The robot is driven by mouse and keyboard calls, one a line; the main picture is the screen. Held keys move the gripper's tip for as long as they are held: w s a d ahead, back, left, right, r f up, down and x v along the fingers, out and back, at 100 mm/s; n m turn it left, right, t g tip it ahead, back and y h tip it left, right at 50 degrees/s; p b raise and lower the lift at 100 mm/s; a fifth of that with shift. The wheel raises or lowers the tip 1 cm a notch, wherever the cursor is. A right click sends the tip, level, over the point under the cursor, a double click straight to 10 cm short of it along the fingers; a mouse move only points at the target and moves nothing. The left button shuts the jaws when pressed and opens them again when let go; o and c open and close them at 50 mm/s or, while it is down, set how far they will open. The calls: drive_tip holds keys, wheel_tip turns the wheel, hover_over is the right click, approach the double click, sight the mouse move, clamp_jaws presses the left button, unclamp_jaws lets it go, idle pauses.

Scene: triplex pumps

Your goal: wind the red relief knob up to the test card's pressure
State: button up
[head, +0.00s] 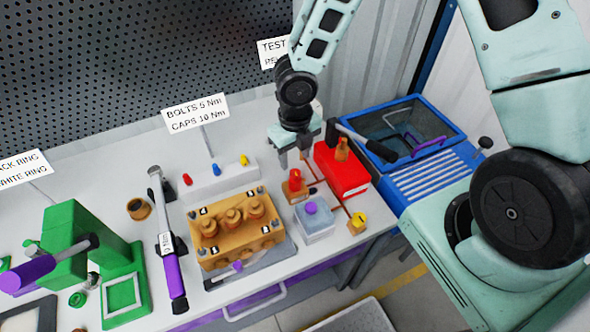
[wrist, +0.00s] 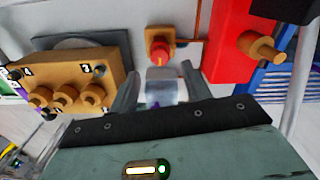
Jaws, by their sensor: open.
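The red relief knob (head: 295,177) stands on a small brass block (head: 293,192) near the bench's right end, left of the red box. In the wrist view the red knob (wrist: 160,54) shows its top with a pale mark, just beyond the fingertips. My gripper (head: 294,160) is open and empty, fingers pointing down, above and just behind the knob. In the wrist view its two fingers (wrist: 162,82) stand apart, with the knob between their lines and not gripped. The test card (head: 272,52) is mostly hidden behind my arm; its pressure cannot be read.
The red box (head: 344,180) with a black handle (head: 362,140) stands close right. The brass pump block (head: 232,232) is to the left, a yellow-topped fitting (head: 358,221) at the front edge, and a blue tub (head: 405,130) beyond.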

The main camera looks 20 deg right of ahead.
sight(295, 172)
wheel_tip(295, 172, down, 6)
drive_tip(key=shift+r+b, duration=0.1)
drive_tip(key=shift+b, duration=0.3)
drive_tip(key=c, duration=1)
